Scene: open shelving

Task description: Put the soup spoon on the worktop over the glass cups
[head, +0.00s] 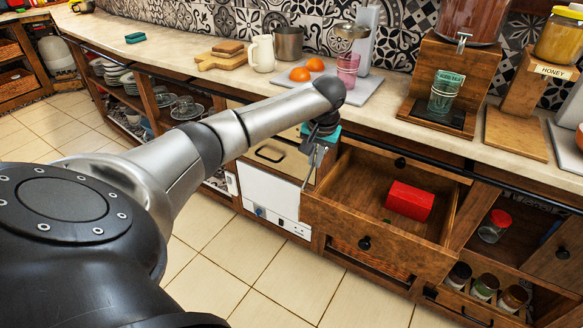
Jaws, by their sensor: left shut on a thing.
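My left gripper (317,153) points down in front of the worktop's edge, at the left end of an open wooden drawer (340,217). It is shut on a thin silvery thing (308,180) that looks like the soup spoon, though it is too small to be sure. Glass cups (186,104) stand on an open shelf below the worktop, at left centre. The worktop (172,68) above them is bare. My right gripper is out of view.
A red box (409,201) lies in the open drawer. A cutting board (221,61), a white jug (261,53), a metal pot (288,44) and oranges (300,74) stand along the worktop's back. A green sponge (135,38) lies farther left.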

